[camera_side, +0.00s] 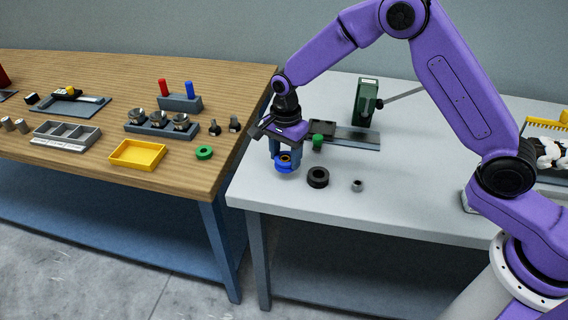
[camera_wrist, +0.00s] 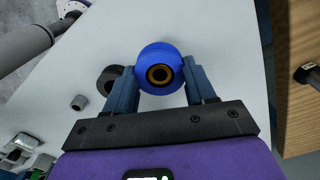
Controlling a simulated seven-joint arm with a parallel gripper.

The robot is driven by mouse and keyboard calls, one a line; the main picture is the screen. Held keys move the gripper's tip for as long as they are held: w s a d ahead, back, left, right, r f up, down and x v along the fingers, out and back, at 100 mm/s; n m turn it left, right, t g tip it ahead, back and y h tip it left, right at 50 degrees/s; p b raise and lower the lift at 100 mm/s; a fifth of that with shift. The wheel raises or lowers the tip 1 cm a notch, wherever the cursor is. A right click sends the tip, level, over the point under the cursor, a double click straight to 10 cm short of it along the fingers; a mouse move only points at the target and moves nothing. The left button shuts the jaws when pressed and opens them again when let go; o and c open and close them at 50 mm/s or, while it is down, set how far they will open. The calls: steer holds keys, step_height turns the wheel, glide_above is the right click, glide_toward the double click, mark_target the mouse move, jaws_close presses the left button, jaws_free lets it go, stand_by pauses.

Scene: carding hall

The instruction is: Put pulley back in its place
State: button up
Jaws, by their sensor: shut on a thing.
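A blue round pulley (camera_side: 282,167) with a brass-coloured bore is held in my gripper (camera_side: 283,154) at the left front of the grey table (camera_side: 420,215). In the wrist view the pulley (camera_wrist: 147,58) sits between the two blue fingers of my gripper (camera_wrist: 161,76), its bore facing the camera. The fingers are shut on its sides. I cannot tell for sure whether it touches the table. A dark flat plate with a green knob (camera_side: 317,141) lies just behind it. The pulley's place is not clear to me.
A black ring (camera_side: 318,177) and a small grey bushing (camera_side: 357,185) stand right of the pulley. A green block (camera_side: 367,101) with a rod stands behind. The wooden table (camera_side: 60,175) at left holds a yellow tray (camera_side: 138,167) and a green ring (camera_side: 204,153). The grey table's front right is clear.

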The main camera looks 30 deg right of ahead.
steer(key=shift+w+a+f, duration=0.1)
steer(key=shift+w+f, duration=0.2)
steer(key=shift+f, duration=1.45)
steer(key=o, duration=1.3)
steer(key=shift+s+f, duration=0.1)
steer(key=shift+f, duration=0.1)
steer(key=shift+c, duration=0.2)
steer(key=shift+r, duration=0.15)
step_height(320, 180, up, 11)
steer(key=shift+r, duration=0.55)
